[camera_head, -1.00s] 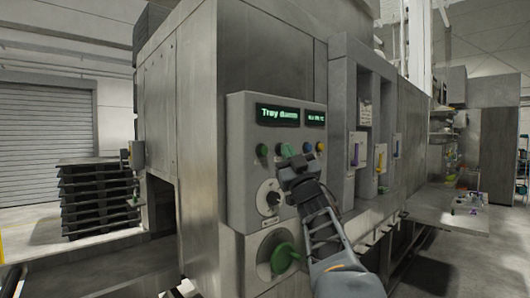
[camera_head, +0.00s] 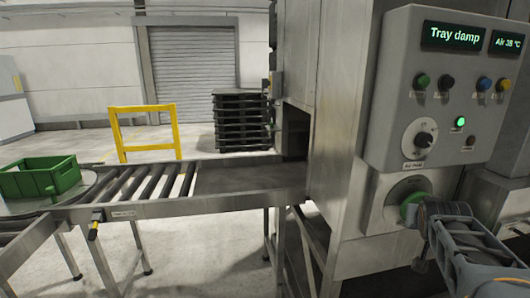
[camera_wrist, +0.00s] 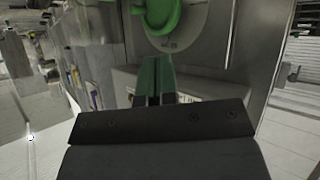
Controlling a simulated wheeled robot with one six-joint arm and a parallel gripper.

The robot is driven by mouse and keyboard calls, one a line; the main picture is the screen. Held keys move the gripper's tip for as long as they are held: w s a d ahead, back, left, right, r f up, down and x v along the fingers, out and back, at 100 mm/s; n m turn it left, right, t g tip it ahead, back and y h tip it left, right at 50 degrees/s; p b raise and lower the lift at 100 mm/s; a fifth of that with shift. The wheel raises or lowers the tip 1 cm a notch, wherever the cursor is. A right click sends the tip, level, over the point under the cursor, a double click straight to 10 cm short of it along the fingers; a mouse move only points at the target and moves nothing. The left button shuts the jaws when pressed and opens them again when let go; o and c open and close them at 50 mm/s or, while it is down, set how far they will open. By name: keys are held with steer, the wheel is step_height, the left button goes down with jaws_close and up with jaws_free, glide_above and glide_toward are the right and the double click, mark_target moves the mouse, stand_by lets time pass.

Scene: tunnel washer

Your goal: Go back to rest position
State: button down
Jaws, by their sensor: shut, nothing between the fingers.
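My gripper (camera_head: 428,207) is at the lower right of the head view, in front of the washer's control panel (camera_head: 385,130). It overlaps the green rotary handle (camera_head: 411,207) there; whether they touch cannot be told from that view. In the wrist view my gripper (camera_wrist: 159,80) has its green-tipped fingers together and empty. The green handle (camera_wrist: 158,14) is beyond them at the top, with a visible gap. The panel displays (camera_head: 453,35) read "Tray damp" and "Air 38 °C". A green lamp (camera_head: 460,122) is lit.
A roller conveyor (camera_head: 150,183) leads to the washer's opening at left. A green crate (camera_head: 40,178) stands on the round table at far left. A yellow barrier (camera_head: 145,108) and stacked black trays (camera_head: 241,122) stand behind. Floor shows below the conveyor.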

steer(key=s+a+f+n+g+y, duration=0.2)
steer(key=s+a+f, duration=0.5)
steer(key=a, duration=0.4)
steer(key=s+a+f+n+g+y, duration=0.3)
steer(key=s+a+f, duration=0.4)
steer(key=a, duration=0.4)
steer(key=shift+s+a+f+g+y, duration=0.15)
steer(key=shift+a+f+g+y, duration=0.15)
steer(key=shift+g+y, duration=0.35)
